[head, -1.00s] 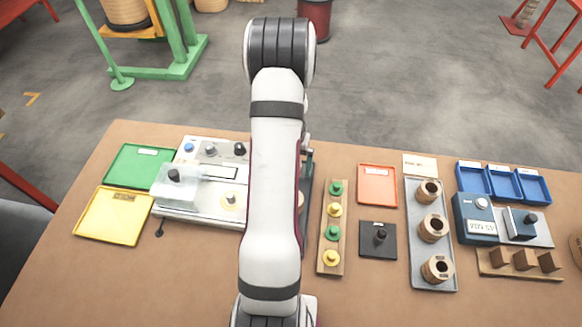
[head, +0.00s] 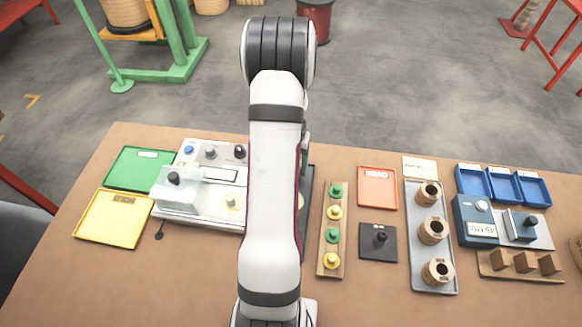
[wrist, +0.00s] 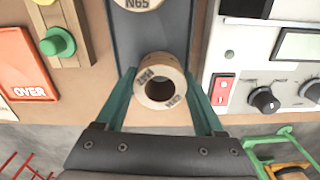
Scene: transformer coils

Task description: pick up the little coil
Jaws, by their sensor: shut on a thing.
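The little coil (wrist: 178,82) is a small tan ring with a dark hole and dark print on its face. It shows in the wrist view between the two teal fingers of my gripper (wrist: 161,74), which are shut on it from left and right. It is over the near end of a dark grey tray (wrist: 126,40); I cannot tell whether it touches the tray. A larger tan coil marked N65 (wrist: 140,3) is partly in view farther up the tray.
In the wrist view, a red OVER tray (wrist: 22,68) and a wooden strip with a green knob (wrist: 58,42) lie left. A panel with dials (wrist: 264,100) stands close on the right. In the head view, a grey tray (head: 447,282) with three brown coils stands right of my arm.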

